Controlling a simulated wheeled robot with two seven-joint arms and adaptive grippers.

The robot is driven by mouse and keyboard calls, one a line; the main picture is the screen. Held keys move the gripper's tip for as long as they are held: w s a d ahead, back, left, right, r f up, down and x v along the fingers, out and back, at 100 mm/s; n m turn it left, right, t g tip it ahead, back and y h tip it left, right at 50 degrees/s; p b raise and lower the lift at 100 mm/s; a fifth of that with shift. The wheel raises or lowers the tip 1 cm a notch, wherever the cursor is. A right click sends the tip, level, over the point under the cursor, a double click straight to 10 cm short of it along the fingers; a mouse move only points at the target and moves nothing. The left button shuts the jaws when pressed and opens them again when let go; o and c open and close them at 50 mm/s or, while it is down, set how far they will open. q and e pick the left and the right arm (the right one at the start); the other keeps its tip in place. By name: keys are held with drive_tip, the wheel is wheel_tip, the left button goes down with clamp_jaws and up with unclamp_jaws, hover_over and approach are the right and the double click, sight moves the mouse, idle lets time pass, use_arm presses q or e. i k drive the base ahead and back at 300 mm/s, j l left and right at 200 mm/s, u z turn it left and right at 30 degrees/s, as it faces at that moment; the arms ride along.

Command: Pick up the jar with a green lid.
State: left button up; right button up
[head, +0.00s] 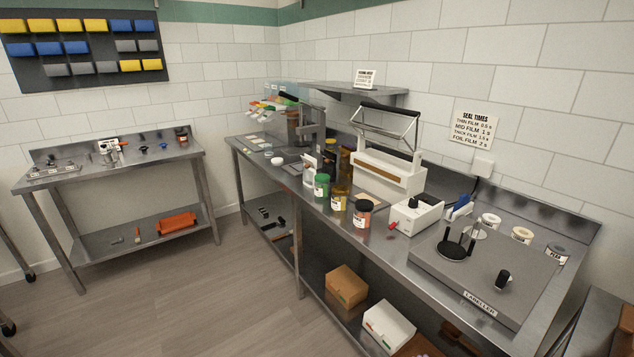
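A small jar with a green top and a pale label, the green-lidded jar (321,187), stands upright on the long steel bench. It is the leftmost of a short row of jars along the bench's front edge. A yellow jar (339,198) and a red-orange jar (363,215) stand to its right, nearer to me. I cannot tell at this size whether the green is only the lid or also the contents. Neither of my grippers shows in the head view.
The steel bench (395,257) runs along the right wall. A white sealer (385,172) stands behind the jars, a white box device (416,215) right of them, and a labeller (475,270) farther right. Boxes sit on the lower shelf. The floor (190,300) in front is clear.

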sight(321, 190)
drive_tip(key=i+j+z, duration=0.15)
drive_tip(key=i, duration=1.15)
drive_tip(key=z, duration=0.4)
